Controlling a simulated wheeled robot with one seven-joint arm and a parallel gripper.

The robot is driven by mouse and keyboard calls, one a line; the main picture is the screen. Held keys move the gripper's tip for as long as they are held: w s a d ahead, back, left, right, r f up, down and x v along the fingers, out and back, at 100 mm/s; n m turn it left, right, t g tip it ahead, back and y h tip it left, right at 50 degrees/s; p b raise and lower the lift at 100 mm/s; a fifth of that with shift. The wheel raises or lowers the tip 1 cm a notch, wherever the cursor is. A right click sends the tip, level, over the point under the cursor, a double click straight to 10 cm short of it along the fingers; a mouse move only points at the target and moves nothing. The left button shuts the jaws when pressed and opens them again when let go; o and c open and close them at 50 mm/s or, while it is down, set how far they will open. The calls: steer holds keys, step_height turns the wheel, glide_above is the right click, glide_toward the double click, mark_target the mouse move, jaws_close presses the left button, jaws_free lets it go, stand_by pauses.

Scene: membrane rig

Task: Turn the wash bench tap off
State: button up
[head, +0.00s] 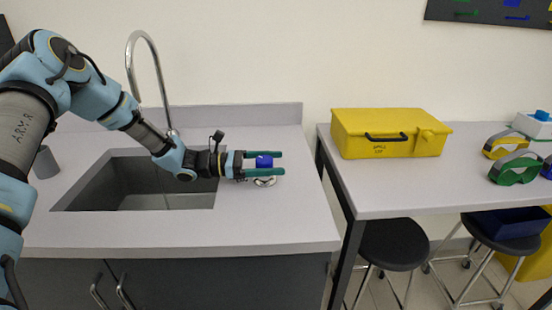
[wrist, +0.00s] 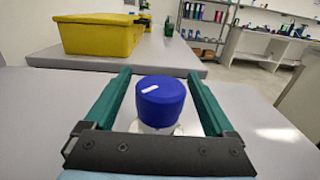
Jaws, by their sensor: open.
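The tap knob is a round blue cap with a white line on its top; it stands on the wash bench top to the right of the sink, in the head view (head: 264,161) and large in the wrist view (wrist: 161,100). A pale base shows below it. My gripper (head: 280,163) has green fingers and is open, with one finger on each side of the knob. In the wrist view my gripper (wrist: 160,95) shows a gap between each finger and the knob. The curved metal spout (head: 150,62) rises behind the sink (head: 95,180); no water stream is visible.
A grey cup (head: 46,163) stands left of the sink. To the right, a separate table (head: 400,192) holds a yellow case (head: 388,134) and goggles (head: 515,168). Black stools (head: 392,245) stand beneath it. The bench top (head: 300,225) right of the knob is clear.

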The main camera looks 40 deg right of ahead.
steer(key=shift+s+d, duration=0.3)
steer(key=shift+d, duration=0.05)
steer(key=c, duration=1.4)
